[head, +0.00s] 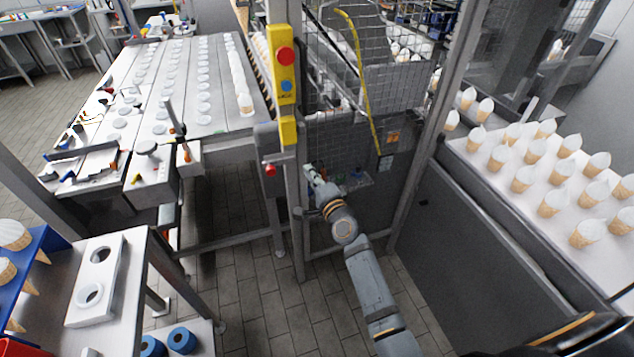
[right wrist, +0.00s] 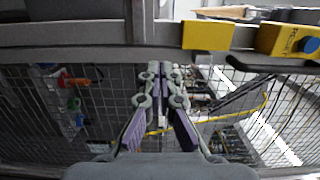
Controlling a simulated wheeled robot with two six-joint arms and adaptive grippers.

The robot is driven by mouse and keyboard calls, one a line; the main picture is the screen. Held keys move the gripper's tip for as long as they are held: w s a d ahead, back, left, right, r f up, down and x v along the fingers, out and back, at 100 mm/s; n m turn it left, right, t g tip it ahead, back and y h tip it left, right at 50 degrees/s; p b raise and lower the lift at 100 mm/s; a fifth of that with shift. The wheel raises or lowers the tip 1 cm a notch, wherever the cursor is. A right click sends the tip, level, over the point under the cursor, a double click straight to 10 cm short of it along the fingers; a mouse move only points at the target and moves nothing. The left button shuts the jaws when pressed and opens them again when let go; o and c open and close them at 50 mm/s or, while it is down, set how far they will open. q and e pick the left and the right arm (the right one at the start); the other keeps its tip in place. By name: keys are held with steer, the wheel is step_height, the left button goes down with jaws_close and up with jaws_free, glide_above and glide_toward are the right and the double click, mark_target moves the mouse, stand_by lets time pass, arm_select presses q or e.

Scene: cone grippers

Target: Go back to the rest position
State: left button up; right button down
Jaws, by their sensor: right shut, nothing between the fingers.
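My right gripper (head: 312,174) is at the end of my grey right arm, which reaches up from the bottom of the head view. It is beside the grey post and in front of the wire-mesh panel. In the right wrist view the fingers of the right gripper (right wrist: 161,72) are closed together with nothing between them. They point toward a grey horizontal bar (right wrist: 80,34) with mesh around them. Whether they touch the bar or mesh I cannot tell. My left gripper is not in view.
A yellow control box (head: 284,75) with a red button is on the post. Wrapped cones stand on a white surface (head: 520,215) at right. A conveyor table (head: 225,125) is at back left. A white two-hole holder (head: 95,280) and blue cone rack (head: 40,245) are at front left.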

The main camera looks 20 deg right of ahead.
steer(key=s+d, duration=0.1)
steer(key=s, duration=0.5)
steer(key=shift+s, duration=0.3)
steer(key=s+d+f+n+g+h, duration=0.1)
steer(key=s+f+n+g, duration=0.25)
steer(key=f, duration=0.85)
steer(key=s+d+f+n+g, duration=0.15)
steer(key=s+f, duration=0.35)
steer(key=f, duration=0.6)
steer(key=s+d+f+n+g+h, duration=0.1)
steer(key=s+f+n+g, duration=0.3)
steer(key=f, duration=0.8)
steer(key=s+d+f+n+g, duration=0.2)
steer(key=s+f, duration=0.4)
steer(key=s, duration=0.5)
steer(key=s+d+f+n+g+h, duration=0.1)
steer(key=s+d+f+n+g, duration=0.2)
steer(key=s, duration=0.9)
steer(key=s+d+f+n+g, duration=0.2)
steer(key=s+f, duration=0.7)
steer(key=s, duration=0.2)
steer(key=shift+s+d+f+n+g+h, duration=0.2)
steer(key=shift+s+d+n+g+h, duration=0.1)
steer(key=shift+s+d, duration=0.1)
steer(key=shift+w+a, duration=0.1)
steer(key=shift+w, duration=0.05)
